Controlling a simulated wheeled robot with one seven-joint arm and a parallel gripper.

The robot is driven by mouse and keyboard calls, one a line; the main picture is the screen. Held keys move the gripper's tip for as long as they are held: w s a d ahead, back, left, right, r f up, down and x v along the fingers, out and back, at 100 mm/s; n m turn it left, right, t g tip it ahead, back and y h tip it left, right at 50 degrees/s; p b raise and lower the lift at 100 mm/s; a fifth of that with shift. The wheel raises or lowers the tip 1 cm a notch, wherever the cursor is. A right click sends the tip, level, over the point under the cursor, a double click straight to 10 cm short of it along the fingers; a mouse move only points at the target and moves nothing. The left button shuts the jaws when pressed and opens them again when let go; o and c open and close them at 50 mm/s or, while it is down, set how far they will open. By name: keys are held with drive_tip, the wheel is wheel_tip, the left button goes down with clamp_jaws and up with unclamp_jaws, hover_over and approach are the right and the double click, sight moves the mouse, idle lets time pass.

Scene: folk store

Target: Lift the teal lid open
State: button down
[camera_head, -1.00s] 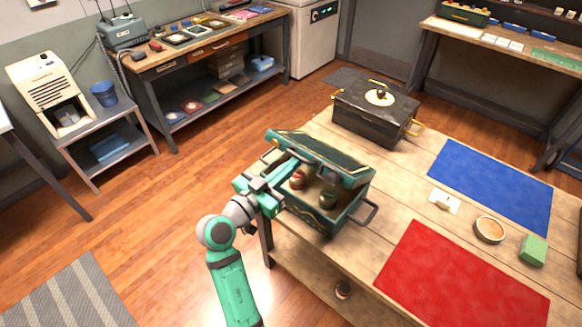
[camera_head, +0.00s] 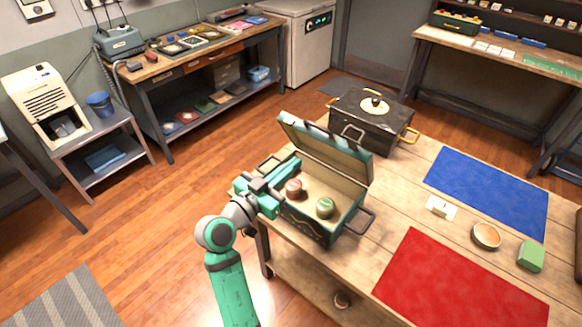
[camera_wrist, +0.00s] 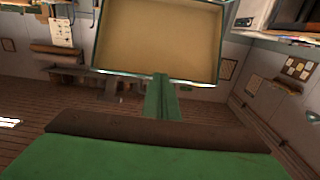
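The teal lid (camera_head: 325,145) stands raised on the far side of its box (camera_head: 328,228), tilted up at a steep angle. Its tan inner face also shows in the wrist view (camera_wrist: 160,42). Inside the box sit a red-topped jar (camera_head: 294,188) and a green-topped jar (camera_head: 325,207). My gripper (camera_head: 290,172) is at the left side of the box, near the lid's left edge. In the wrist view a green finger (camera_wrist: 161,100) points up to the lid's lower rim. Whether the fingers are apart or closed, and whether they touch the lid, I cannot tell.
A black chest (camera_head: 365,125) with gold handles stands behind the box. A blue mat (camera_head: 490,190), red mat (camera_head: 460,280), small bowl (camera_head: 486,237), green block (camera_head: 530,256) and white card (camera_head: 441,207) lie to the right.

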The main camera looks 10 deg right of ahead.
idle(0.4)
drive_tip(key=v, duration=1.1)
idle(0.5)
idle(0.3)
wheel_tip(320, 180, down, 12)
drive_tip(key=s+n+t+y, duration=0.2)
drive_tip(key=n+t+y, duration=0.1)
drive_tip(key=n+y, duration=0.3)
drive_tip(key=s+a+f+n+y, duration=0.3)
drive_tip(key=s+f+n+y, duration=0.3)
drive_tip(key=s+f, duration=0.7)
drive_tip(key=s+r+y, duration=0.1)
drive_tip(key=s+r, duration=0.1)
drive_tip(key=s, duration=0.8)
drive_tip(key=s+r+m+t+y, duration=0.1)
drive_tip(key=s+r, duration=0.2)
drive_tip(key=s, duration=0.7)
drive_tip(key=shift+s+a+r+m, duration=0.15)
drive_tip(key=shift+s+r+m, duration=0.1)
drive_tip(key=shift+r+m, duration=0.05)
